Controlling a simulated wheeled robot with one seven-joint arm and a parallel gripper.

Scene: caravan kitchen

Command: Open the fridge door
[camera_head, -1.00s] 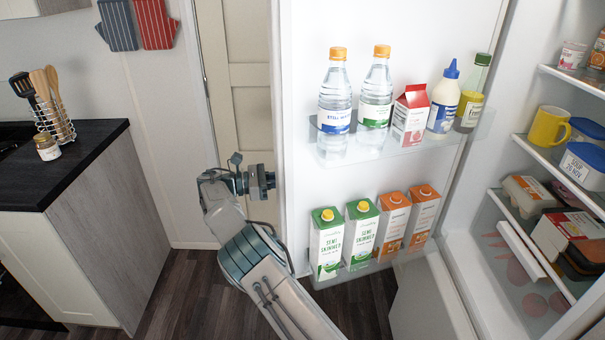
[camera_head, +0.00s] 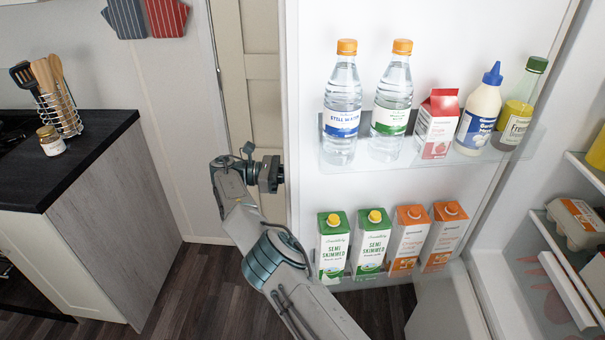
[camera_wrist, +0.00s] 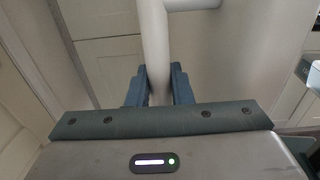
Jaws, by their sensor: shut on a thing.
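The fridge door (camera_head: 310,185) stands wide open, its inner side with two shelves facing me. My gripper (camera_head: 280,173) is at the door's left edge, reaching to its outer side, which is hidden in the head view. In the wrist view my gripper (camera_wrist: 158,88) is shut on the light-coloured bar of the door handle (camera_wrist: 153,50), which runs between its two fingers. The fridge interior (camera_head: 500,255) shows at the right.
The door's top shelf (camera_head: 430,160) holds bottles and a red-topped carton; its lower shelf holds several cartons. A dark-topped counter (camera_head: 80,150) with a utensil holder (camera_head: 62,115) stands at the left. Dark floor (camera_head: 215,285) lies clear between counter and door.

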